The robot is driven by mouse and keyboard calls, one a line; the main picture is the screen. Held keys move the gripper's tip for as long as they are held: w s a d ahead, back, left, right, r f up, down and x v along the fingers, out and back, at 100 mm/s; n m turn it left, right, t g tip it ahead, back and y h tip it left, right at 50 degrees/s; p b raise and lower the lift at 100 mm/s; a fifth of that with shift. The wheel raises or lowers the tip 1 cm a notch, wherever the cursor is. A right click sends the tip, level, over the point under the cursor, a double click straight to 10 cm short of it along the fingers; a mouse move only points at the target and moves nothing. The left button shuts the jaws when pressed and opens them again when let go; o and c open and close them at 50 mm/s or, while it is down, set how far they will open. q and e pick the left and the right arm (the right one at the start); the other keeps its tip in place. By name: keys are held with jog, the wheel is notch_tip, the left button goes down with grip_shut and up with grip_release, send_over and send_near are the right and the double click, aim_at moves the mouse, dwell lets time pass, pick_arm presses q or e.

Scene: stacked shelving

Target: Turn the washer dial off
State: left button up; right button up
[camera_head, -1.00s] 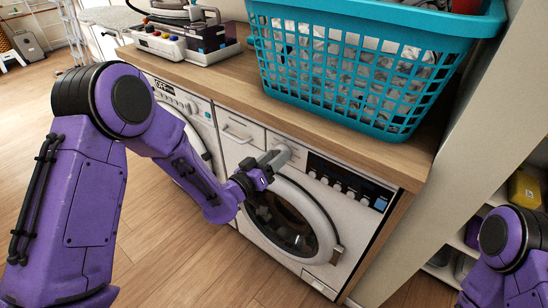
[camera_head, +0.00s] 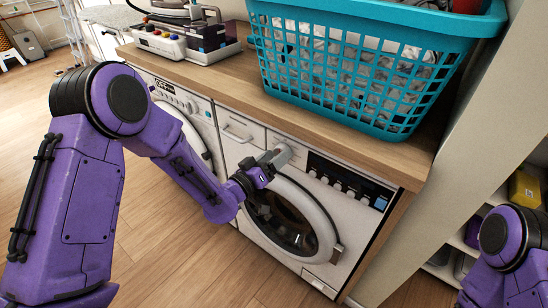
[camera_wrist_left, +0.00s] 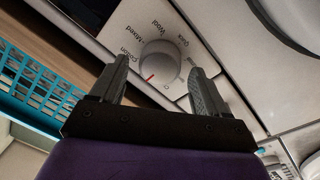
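The washer (camera_head: 355,215) is white and stands under the wooden counter, with a round dark door and a black control panel. Its dial (camera_wrist_left: 160,62) is a round light-grey knob with a red mark, ringed by labels such as Cotton, Mixed, Wool and Quick. The red mark points toward the lower left in the wrist view, between Cotton and a 0-like sign. My left gripper (camera_wrist_left: 160,88) is open, with one finger on each side of the dial and visible gaps. My right gripper is out of view.
A teal laundry basket (camera_head: 350,70) stands on the counter (camera_head: 215,85) above the washer. A second white machine (camera_head: 190,110) is to the left. A shelf with a yellow item (camera_head: 524,188) is at the right. The wooden floor (camera_head: 170,260) in front is clear.

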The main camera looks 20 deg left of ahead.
pick_arm(q)
jog(key=shift+s, duration=0.1)
jog(key=b+v, duration=0.1)
jog(key=v, duration=0.9)
jog(key=shift+s+b, duration=0.2)
jog(key=shift+b, duration=0.1)
jog(key=s+a+f+n+g+y+p, duration=0.2)
jog(key=s+a+f+g+y, duration=0.15)
jog(key=f, duration=0.35)
jog(key=s+a+f+n+g+y+p, duration=0.2)
jog(key=s+a+f+g+y, duration=0.1)
jog(key=f+y, duration=0.25)
jog(key=s+a+f+g+p, duration=0.1)
jog(key=s+f+g+p, duration=0.1)
jog(key=s, duration=0.8)
jog(key=s+a+f+g+y+p, duration=0.1)
jog(key=s+f+g, duration=0.4)
jog(key=s, duration=0.5)
jog(key=shift+a+f+y+p, duration=0.3)
jog(key=shift+f+p, duration=0.15)
jog(key=shift+f, duration=0.5)
jog(key=shift+g, duration=0.25)
